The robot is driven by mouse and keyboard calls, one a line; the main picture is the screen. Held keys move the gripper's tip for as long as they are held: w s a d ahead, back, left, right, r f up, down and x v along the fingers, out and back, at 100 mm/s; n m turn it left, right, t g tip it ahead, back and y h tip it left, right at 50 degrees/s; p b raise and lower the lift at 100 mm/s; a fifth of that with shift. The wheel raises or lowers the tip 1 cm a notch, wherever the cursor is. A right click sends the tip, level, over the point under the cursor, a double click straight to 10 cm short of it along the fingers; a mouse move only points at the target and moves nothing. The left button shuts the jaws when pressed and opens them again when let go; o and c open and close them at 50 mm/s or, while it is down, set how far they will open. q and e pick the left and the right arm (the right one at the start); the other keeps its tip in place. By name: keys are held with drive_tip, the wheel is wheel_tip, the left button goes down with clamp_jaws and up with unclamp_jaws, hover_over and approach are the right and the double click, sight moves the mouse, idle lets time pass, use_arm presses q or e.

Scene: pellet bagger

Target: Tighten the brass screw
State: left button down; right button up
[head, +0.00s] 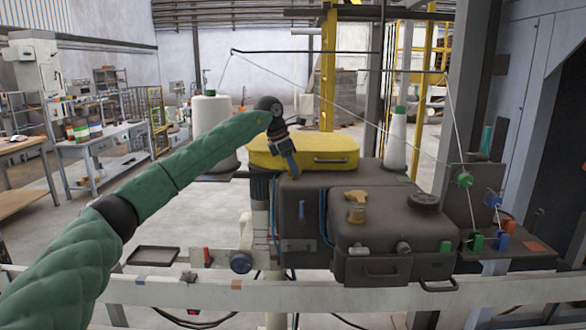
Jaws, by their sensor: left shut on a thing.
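The brass screw (356,212) stands on top of the dark grey machine housing (385,225), with a tan wing-like head above a brass collar. My left gripper (291,168) points down in front of the yellow cover (322,148), above the left part of the grey machine. It is to the left of the brass screw and apart from it. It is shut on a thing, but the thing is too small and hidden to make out. My right gripper is not in view.
A black cap (424,201) sits right of the screw. White thread cones (396,140) stand behind, with thread running overhead. A pale rail (200,290) crosses the front, with a dark tray (153,256) behind it. Green and blue blocks are at the right.

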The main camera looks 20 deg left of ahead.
use_arm(q)
drive_tip(key=shift+w+m+g+h, duration=0.1)
drive_tip(key=shift+m+g+h, duration=0.25)
drive_tip(key=shift+m, duration=1.25)
drive_tip(key=c, duration=1.5)
unclamp_jaws()
drive_tip(key=shift+a, duration=0.1)
drive_tip(key=shift+c, duration=0.2)
drive_tip(key=shift+r, duration=0.1)
